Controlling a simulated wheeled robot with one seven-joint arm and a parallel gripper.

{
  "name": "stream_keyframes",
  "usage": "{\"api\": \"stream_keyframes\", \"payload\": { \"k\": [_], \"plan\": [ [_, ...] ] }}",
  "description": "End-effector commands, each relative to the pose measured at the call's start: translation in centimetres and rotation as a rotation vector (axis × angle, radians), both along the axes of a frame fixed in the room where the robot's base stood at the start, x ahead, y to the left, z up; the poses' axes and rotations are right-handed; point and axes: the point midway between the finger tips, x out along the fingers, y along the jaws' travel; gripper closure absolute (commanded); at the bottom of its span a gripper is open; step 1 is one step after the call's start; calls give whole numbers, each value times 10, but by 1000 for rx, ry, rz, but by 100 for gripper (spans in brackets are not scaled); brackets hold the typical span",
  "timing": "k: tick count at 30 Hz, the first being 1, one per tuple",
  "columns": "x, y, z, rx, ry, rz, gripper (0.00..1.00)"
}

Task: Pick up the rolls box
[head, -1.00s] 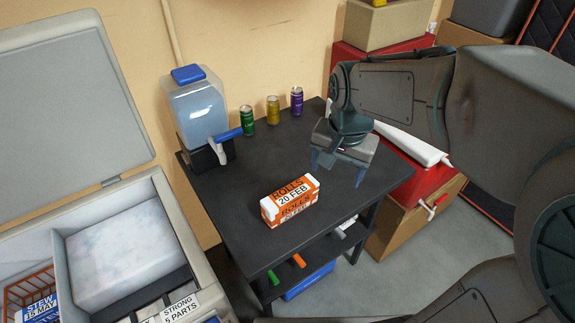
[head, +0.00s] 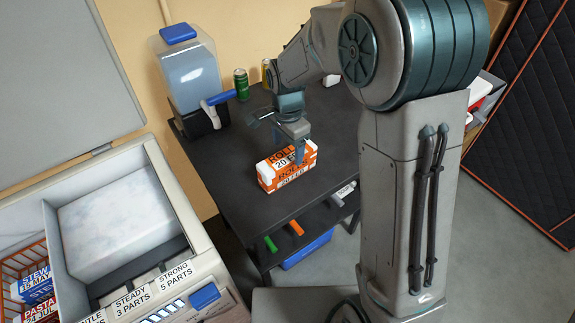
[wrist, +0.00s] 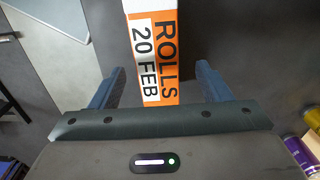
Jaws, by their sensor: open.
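The rolls box (head: 280,172) is an orange and white carton marked "ROLLS 20 FEB". It rests on the dark table near its front edge. My gripper (head: 297,155) is over the box in the head view, with a finger in front of its right part. In the wrist view the box (wrist: 152,50) lies between the lines of the two open fingers of my gripper (wrist: 155,82), with a gap on each side. The gripper is open and holds nothing. The far finger is hidden in the head view.
A water dispenser (head: 188,70) with a blue lid and a green can (head: 241,84) stand at the table's back. A yellow can (head: 266,73) is partly hidden by my arm. An open cooler (head: 130,235) stands at the left. The dark table top (head: 225,165) is clear left of the box.

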Motion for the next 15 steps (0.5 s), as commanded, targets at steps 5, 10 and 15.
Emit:
{"api": "stream_keyframes", "payload": {
  "k": [5,10,15],
  "plan": [
    [-1,0,-12,0,0,1,29],
    [-4,0,-36,-2,4,2,29],
    [-4,0,-57,0,1,1,29]
  ]
}}
